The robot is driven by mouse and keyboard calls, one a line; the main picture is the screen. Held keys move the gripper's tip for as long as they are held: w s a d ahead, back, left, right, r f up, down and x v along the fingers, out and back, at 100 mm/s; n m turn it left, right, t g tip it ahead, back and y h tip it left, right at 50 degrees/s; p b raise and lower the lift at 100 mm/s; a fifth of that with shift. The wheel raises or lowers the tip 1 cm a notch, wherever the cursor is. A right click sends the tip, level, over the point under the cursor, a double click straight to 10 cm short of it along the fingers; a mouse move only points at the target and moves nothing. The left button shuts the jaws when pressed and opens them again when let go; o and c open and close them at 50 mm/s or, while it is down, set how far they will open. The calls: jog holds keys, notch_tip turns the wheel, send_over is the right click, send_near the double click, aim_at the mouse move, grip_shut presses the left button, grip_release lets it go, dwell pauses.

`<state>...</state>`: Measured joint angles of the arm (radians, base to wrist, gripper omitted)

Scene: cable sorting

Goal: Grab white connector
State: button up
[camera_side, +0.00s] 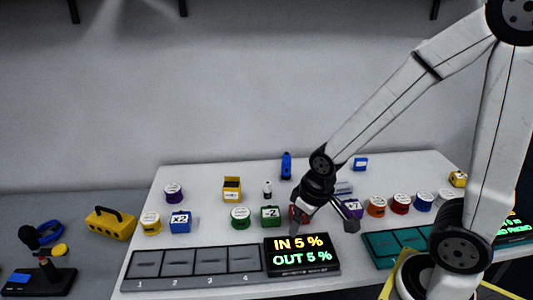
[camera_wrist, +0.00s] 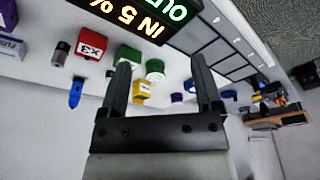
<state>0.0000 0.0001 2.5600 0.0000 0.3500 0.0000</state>
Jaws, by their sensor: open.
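A small white piece with a dark top (camera_side: 267,190) stands upright on the white table in the side view, behind the green -2 box; it may be the white connector, but I cannot tell for sure. I cannot make it out clearly in the wrist view. My gripper (camera_side: 322,215) is open above the table, just behind the lit display and to the right of this piece. The wrist view shows the two fingers of my gripper (camera_wrist: 160,66) spread apart with nothing held between them.
The display (camera_side: 301,255) and a grey numbered tray (camera_side: 190,285) line the front. A green -2 box (camera_side: 271,216), green spool (camera_side: 240,217), yellow box (camera_side: 232,189) and blue connector (camera_side: 286,165) stand nearby. A red x3 box (camera_wrist: 90,46) shows in the wrist view.

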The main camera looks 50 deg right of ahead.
jog(key=m+t+y, duration=0.4)
jog(key=m+y, duration=0.4)
jog(key=m, duration=1.6)
send_over(268, 190)
jog(key=s+a, duration=0.5)
jog(key=s, duration=0.2)
notch_tip(268, 190, down, 5)
jog(key=shift+w+f, duration=0.1)
jog(key=shift+w, duration=0.05)
jog(key=w+d+m+t+h, duration=0.1)
jog(key=w+d+m+t, duration=0.4)
jog(key=d, duration=0.4)
jog(key=shift+m, duration=0.5)
jog(key=shift+s+a+f, duration=0.1)
jog(key=shift+s+f, duration=0.1)
jog(key=shift+f, duration=0.8)
jog(key=shift+s+a+f, duration=0.1)
jog(key=shift+s+f, duration=0.15)
jog(key=shift+f, duration=0.8)
jog(key=shift+s+a+f, duration=0.1)
jog(key=shift+s+f, duration=0.1)
jog(key=shift+f, duration=0.8)
jog(key=shift+f, duration=0.15)
